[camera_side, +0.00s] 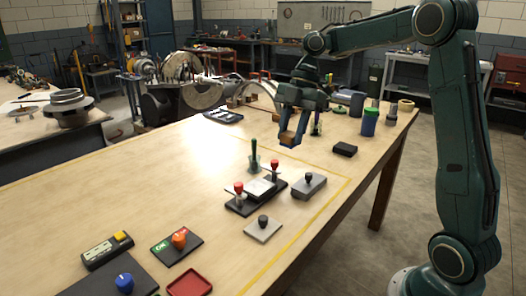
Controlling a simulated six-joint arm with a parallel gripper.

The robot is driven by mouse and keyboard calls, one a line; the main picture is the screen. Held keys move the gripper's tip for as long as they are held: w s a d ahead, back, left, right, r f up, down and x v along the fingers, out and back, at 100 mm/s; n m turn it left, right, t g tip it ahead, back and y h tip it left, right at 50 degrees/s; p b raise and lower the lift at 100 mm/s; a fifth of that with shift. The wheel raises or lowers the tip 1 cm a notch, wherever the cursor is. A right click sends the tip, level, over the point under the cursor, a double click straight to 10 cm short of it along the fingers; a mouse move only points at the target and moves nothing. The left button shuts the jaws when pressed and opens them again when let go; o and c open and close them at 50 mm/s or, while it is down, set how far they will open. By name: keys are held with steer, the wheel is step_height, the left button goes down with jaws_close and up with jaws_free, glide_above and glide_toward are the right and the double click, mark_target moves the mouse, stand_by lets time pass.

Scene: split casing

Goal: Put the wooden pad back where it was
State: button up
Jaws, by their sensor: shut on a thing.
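My gripper (291,141) is in the air above the far part of the wooden table (140,190), pointing down. It is shut on a small brown piece, which looks like the wooden pad (288,137); the fingers hide part of it. In front of it on the table is a black fixture (240,207) with a pale block (259,188) and two red-knobbed pins. A grey block with a black knob (310,187) lies right of the fixture, and a light grey plate with a knob (262,231) lies in front.
A green-handled tool (254,150) stands upright behind the fixture. The table's left-middle is clear.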

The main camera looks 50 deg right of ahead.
glide_above(284, 211)
steer(key=d, duration=0.2)
step_height(284, 211, down, 15)
steer(key=shift+a+f, duration=0.15)
steer(key=shift+f, duration=0.1)
steer(key=shift+f, duration=2)
steer(key=shift+f, duration=0.1)
steer(key=o, duration=0.9)
steer(key=shift+o, duration=0.2)
steer(key=v, duration=1.2)
